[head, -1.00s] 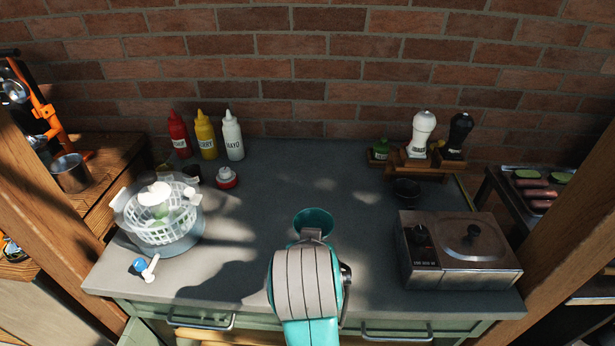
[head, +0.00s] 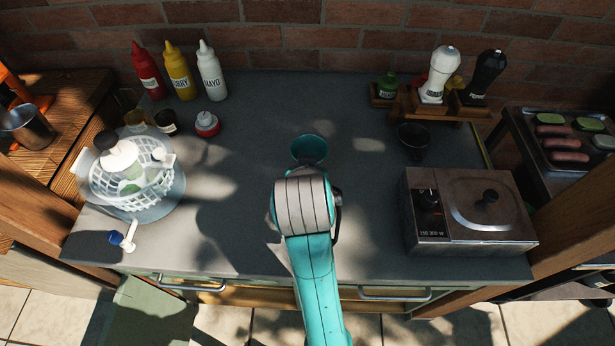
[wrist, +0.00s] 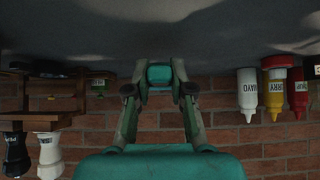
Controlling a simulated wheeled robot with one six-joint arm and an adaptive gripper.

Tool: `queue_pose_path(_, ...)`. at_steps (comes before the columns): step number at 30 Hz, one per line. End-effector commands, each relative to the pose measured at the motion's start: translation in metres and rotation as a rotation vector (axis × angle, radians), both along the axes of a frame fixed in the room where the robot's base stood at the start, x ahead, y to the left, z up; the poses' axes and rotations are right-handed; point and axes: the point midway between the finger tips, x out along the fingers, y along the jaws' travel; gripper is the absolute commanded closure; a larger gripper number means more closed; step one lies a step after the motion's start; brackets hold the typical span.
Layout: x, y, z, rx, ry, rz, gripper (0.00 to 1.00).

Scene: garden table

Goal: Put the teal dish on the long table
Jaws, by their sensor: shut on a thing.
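The teal dish (head: 309,148) is a small round bowl at the far end of my gripper (head: 301,173), over the middle of the grey-topped table (head: 250,115). In the wrist view, which is upside down, my gripper (wrist: 160,83) is shut on the dish (wrist: 160,74) between its two fingers. The arm hides the dish's near side and most of the fingers in the head view. I cannot tell whether the dish touches the tabletop. I cannot tell from these frames whether this grey-topped table is the long table.
A salad spinner (head: 130,178) stands at the left and a metal cooker (head: 468,212) at the right. Several sauce bottles (head: 180,72) stand at the back left. A wooden stand (head: 440,107) with shakers and a dark bowl (head: 414,136) are at the back right. The middle is clear.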

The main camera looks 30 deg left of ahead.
Motion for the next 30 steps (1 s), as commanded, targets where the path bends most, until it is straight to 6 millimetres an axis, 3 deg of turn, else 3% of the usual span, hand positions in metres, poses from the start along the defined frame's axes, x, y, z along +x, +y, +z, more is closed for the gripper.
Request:
queue_pose_path(11,0.0,0.0,-0.038,-0.001,0.001,0.0,1.0)
queue_pose_path(22,0.0,0.0,-0.041,0.0,0.0,0.0,1.0)
queue_pose_path(23,0.0,0.0,-0.042,0.0,0.0,0.0,0.76)
queue_pose_path(25,0.0,0.0,-0.041,0.001,-0.001,0.0,0.58)
queue_pose_path(26,0.0,0.0,-0.041,0.001,-0.001,0.0,0.53)
queue_pose_path(30,0.0,0.0,-0.041,0.001,-0.001,0.0,0.53)
